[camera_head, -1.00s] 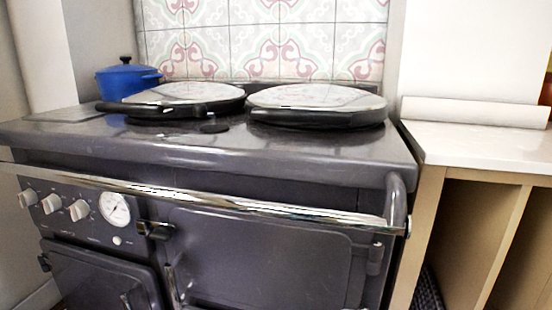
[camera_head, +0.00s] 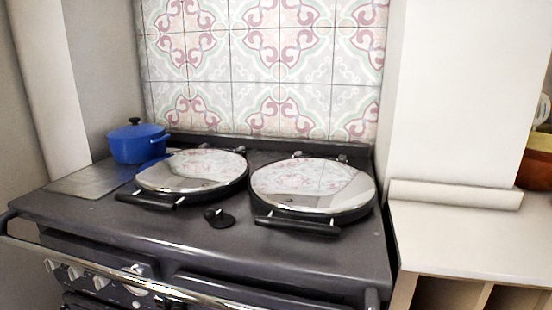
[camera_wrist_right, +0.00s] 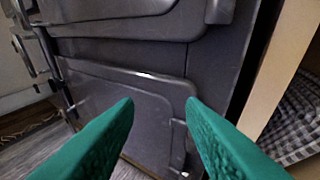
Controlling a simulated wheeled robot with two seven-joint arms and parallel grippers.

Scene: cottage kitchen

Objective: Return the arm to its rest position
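My right gripper (camera_wrist_right: 160,112) shows in the right wrist view as two green fingers. They are spread apart with nothing between them. Behind them is the dark grey front of the range cooker (camera_wrist_right: 120,80) with its lower doors, and the fingers appear apart from it. Neither of my grippers shows in the head view. My left gripper is out of view.
The cooker top (camera_head: 180,225) carries two round lidded hotplates (camera_head: 192,172) (camera_head: 312,185) and a blue pot (camera_head: 137,143) at back left. A chrome rail (camera_head: 120,275) runs along its front. A pale counter (camera_head: 470,235) stands at right. Checked cloth (camera_wrist_right: 295,115) lies low at right.

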